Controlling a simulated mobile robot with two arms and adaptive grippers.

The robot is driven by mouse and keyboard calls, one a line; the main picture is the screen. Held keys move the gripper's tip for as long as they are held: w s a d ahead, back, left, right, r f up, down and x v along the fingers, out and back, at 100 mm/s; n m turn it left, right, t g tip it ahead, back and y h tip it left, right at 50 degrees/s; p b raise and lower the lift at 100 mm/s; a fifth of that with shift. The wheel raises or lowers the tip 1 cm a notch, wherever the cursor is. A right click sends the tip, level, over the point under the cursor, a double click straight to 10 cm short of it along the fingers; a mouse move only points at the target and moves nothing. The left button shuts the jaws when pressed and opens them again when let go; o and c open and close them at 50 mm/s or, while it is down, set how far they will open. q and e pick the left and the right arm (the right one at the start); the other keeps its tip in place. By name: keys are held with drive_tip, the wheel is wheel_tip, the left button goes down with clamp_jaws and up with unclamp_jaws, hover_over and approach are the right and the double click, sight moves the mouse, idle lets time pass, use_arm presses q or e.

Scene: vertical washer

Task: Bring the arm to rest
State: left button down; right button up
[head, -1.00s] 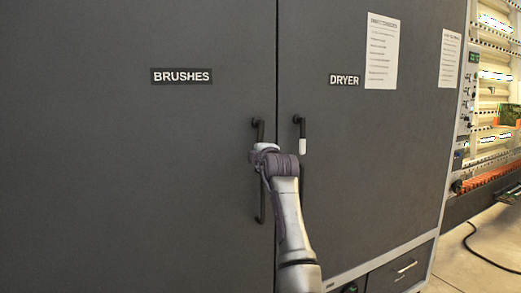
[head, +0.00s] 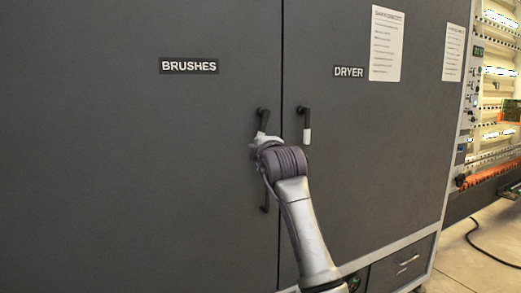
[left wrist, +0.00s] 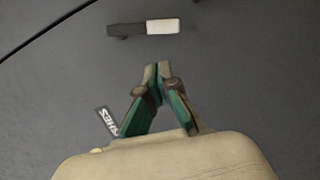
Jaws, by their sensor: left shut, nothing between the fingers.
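My left gripper (left wrist: 158,72) shows in the left wrist view with its two fingertips together and nothing between them. It points at the dark cabinet front. In the head view my own wrist hides its fingers. My left arm (head: 300,215) reaches up in front of the cabinet, its wrist over the lower part of the left door's handle (head: 263,117). I cannot tell whether it touches that handle. A black handle with a white section (left wrist: 160,27) lies beyond the fingertips in the left wrist view, apart from them. My right gripper is in neither view.
The tall dark cabinet has a left door (head: 120,170) labelled BRUSHES and a right door (head: 385,150) labelled DRYER. Both look closed. The right door's handle (head: 306,118) is beside my wrist. A drawer (head: 405,265) is low right. Open floor with a cable (head: 485,250) lies at right.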

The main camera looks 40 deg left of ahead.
use_arm(q)
drive_tip(key=shift+s+d, duration=0.15)
drive_tip(key=shift+s, duration=0.05)
idle(0.3)
